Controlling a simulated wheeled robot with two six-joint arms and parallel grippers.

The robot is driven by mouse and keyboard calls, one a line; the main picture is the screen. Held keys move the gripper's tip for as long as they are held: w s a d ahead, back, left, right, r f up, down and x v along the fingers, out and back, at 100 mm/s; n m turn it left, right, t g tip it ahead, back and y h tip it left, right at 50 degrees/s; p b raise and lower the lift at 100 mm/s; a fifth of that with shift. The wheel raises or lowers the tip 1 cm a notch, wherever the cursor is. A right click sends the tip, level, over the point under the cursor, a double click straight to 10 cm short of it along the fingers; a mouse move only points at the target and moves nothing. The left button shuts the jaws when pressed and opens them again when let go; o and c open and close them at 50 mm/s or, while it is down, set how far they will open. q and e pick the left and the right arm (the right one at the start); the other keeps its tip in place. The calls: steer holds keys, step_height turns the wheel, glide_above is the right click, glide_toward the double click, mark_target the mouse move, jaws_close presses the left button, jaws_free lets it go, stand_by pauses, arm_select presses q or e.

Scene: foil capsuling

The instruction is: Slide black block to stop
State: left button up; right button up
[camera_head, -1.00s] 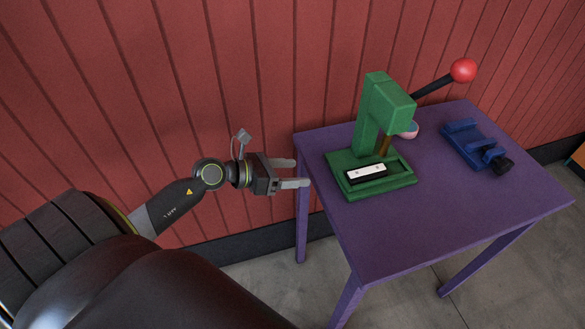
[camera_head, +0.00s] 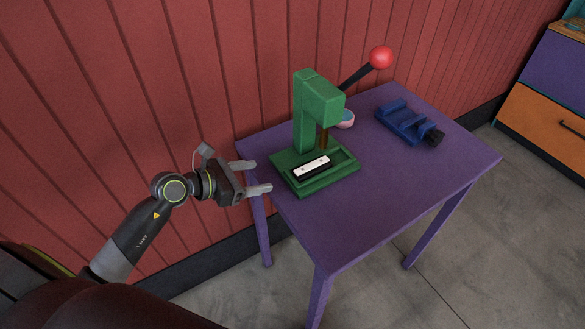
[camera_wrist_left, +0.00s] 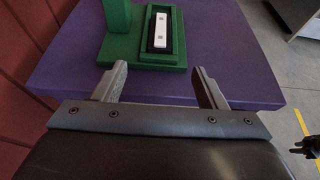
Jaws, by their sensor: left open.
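The black block (camera_head: 316,174) with a white top plate lies in the recessed tray at the foot of the green press (camera_head: 318,100). My left gripper (camera_head: 262,176) is open and empty, just off the left edge of the table, pointing toward the press base. In the wrist view its two fingers (camera_wrist_left: 162,76) point toward the block, with a gap between them and it.
The purple table (camera_head: 400,185) stands against a red plank wall. The press has a lever with a red ball (camera_head: 381,57). A blue vise-like fixture (camera_head: 405,121) stands at the table's back right. The front of the table is clear. An orange and purple cabinet (camera_head: 545,115) is at far right.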

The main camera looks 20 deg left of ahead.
mark_target(301, 170)
arm_select(q)
steer(key=p+x, duration=0.2)
steer(key=x, duration=1.1)
steer(key=shift+w+d+f, duration=0.2)
steer(key=shift+f, duration=0.05)
steer(key=c, duration=1.1)
steer(key=o, duration=1.1)
steer(key=b+v, duration=0.3)
steer(key=v, duration=1.4)
steer(key=shift+r, duration=0.2)
steer(key=shift+s+a, duration=0.1)
steer(key=shift+s, duration=0.05)
